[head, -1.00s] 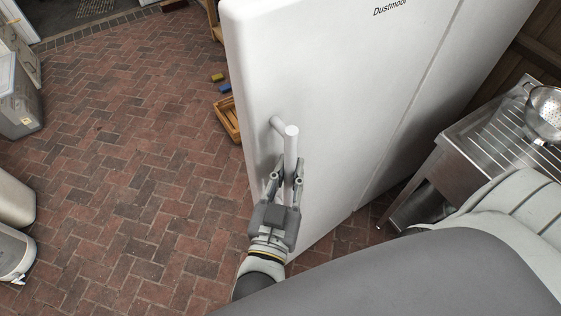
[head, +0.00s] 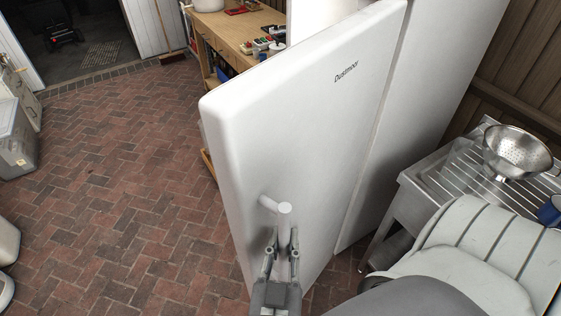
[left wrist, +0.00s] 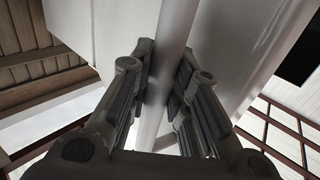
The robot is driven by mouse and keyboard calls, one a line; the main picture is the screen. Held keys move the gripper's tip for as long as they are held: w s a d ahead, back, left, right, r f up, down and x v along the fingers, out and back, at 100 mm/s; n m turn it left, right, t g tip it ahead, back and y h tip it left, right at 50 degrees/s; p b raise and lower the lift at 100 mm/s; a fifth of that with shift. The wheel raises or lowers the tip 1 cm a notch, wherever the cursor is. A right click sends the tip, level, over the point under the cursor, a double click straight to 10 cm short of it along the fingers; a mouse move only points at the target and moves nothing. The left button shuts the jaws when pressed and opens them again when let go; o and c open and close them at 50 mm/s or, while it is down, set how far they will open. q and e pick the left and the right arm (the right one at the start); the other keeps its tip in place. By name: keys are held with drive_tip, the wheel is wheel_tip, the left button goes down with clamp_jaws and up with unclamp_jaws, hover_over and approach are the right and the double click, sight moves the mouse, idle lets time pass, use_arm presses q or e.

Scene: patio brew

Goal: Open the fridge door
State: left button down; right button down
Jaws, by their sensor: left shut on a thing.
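The white fridge door (head: 300,130), marked "Dustmoor", stands partly swung out from the white fridge body (head: 430,120). Its handle (head: 284,226) is a white vertical bar on a stub near the door's free edge. My left gripper (head: 282,252) is shut around the handle bar, below the stub. In the left wrist view the handle (left wrist: 174,50) runs between the two fingers of my left gripper (left wrist: 162,88), with the pale door beside it. The fridge's inside is hidden behind the door. My right gripper does not show.
A wooden workbench (head: 240,38) with small items stands behind the door. A steel sink unit (head: 415,192) with a colander (head: 516,152) is at the right. Grey bins (head: 15,140) stand at the far left. The brick floor (head: 110,200) left of the door is clear.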

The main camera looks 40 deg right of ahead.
use_arm(q)
drive_tip(key=shift+w+r, duration=0.1)
drive_tip(key=shift+r, duration=0.15)
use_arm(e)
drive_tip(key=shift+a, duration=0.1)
use_arm(q)
drive_tip(key=c, duration=1.5)
unclamp_jaws()
drive_tip(key=shift+o, duration=0.9)
drive_tip(key=shift+d+f, duration=0.1)
drive_tip(key=shift+f, duration=0.1)
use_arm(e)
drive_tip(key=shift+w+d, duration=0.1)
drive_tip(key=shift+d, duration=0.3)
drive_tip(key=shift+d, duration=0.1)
use_arm(q)
drive_tip(key=shift+s+a+f, duration=0.1)
drive_tip(key=shift+s+a, duration=0.3)
drive_tip(key=v, duration=1.1)
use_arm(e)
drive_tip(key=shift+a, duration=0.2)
